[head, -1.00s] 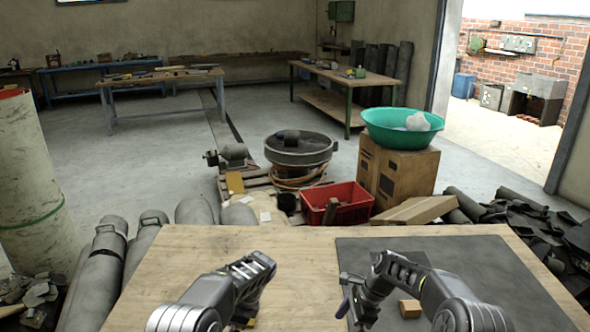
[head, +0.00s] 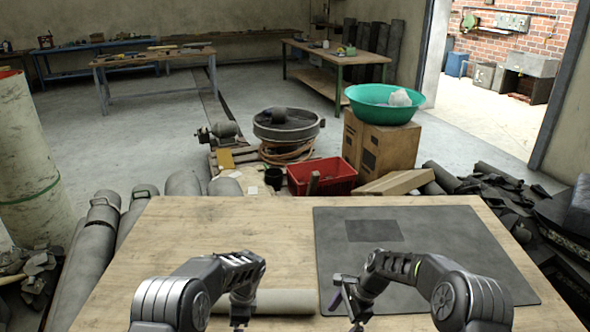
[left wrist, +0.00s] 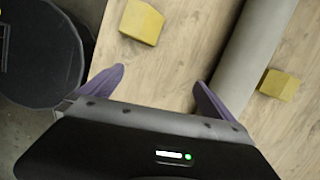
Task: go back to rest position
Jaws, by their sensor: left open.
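My left gripper (head: 240,318) hangs low over the near part of the wooden table (head: 200,225) in the head view. In the left wrist view its two purple fingers (left wrist: 160,92) stand apart with nothing between them. A grey sheet roll (left wrist: 250,50) lies beside its right finger; I cannot tell if they touch. The roll (head: 283,302) also shows in the head view, between my arms. My right gripper (head: 346,314) is over the left edge of the dark mat (head: 455,240). Its purple tips look apart, and I see nothing held.
A yellow block (left wrist: 141,21) and another yellow block (left wrist: 279,84) lie on the wood either side of the roll. A dark rectangular sheet (head: 374,231) lies on the mat. Beyond the table stand a red crate (head: 325,178) and a green basin (head: 365,96) on a box.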

